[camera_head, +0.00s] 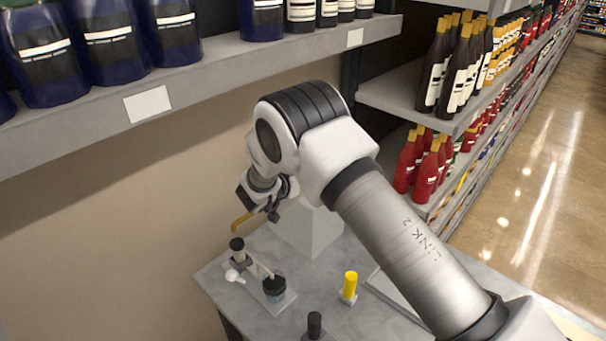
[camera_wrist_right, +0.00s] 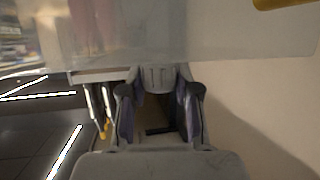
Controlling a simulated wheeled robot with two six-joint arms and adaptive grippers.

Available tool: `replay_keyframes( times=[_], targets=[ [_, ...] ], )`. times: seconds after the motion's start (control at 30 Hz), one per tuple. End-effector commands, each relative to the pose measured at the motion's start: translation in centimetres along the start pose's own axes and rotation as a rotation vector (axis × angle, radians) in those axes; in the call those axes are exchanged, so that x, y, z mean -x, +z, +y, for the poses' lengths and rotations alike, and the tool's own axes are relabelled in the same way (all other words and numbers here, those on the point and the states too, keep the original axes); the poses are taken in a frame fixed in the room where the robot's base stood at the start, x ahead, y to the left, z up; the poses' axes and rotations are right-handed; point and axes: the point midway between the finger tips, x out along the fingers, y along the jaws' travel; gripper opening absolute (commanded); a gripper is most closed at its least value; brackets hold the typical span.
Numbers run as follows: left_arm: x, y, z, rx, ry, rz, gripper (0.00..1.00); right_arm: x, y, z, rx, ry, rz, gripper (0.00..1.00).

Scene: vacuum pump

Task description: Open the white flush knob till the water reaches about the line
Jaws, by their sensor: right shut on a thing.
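A small white knob (camera_head: 232,276), seemingly the flush knob, sits at the left edge of the pump's pale base (camera_head: 272,298) in the head view. A black-topped post (camera_head: 237,246) and a black-capped jar with bluish contents (camera_head: 274,290) stand on that base. My right gripper (camera_head: 268,207) is above and behind the base, apart from the white knob. In the right wrist view its fingers (camera_wrist_right: 158,85) close around a pale grey piece (camera_wrist_right: 157,78) below a broad translucent surface (camera_wrist_right: 200,35); its identity is unclear. No water line is readable. My left gripper is out of view.
A white block-shaped thing (camera_head: 310,228) stands behind the pump. A yellow-topped part (camera_head: 349,287) and a black-topped part (camera_head: 315,325) stand on the grey table (camera_head: 370,318). Bottle shelves (camera_head: 400,92) rise behind.

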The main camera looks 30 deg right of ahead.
Motion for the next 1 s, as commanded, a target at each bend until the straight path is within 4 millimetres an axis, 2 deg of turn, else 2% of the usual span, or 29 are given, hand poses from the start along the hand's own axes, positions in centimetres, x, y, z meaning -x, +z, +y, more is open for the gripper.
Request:
replay_keyframes(
  times=[0.03, 0.23, 0.27, 0.3, 0.67, 1.0],
  targets=[
    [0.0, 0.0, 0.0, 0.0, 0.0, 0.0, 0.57, 0.1, -0.5, -0.2, -0.005, -0.003, 0.008, 0.0],
    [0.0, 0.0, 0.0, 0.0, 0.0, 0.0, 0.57, 0.1, -0.5, -0.2, -0.005, -0.003, 0.008, 0.0],
    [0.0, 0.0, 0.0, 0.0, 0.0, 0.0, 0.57, 0.1, -0.5, -0.2, -0.005, -0.003, 0.008, 0.42],
    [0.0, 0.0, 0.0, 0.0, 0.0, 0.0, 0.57, 0.1, -0.5, -0.1, -0.004, -0.003, 0.008, 0.56],
    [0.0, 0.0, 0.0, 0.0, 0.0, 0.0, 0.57, 0.4, -0.2, -0.1, -0.001, -0.003, 0.004, 0.57],
    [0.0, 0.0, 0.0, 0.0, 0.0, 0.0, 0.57, 6.4, -0.3, -0.2, -0.001, -0.004, 0.006, 0.57]
  ],
)
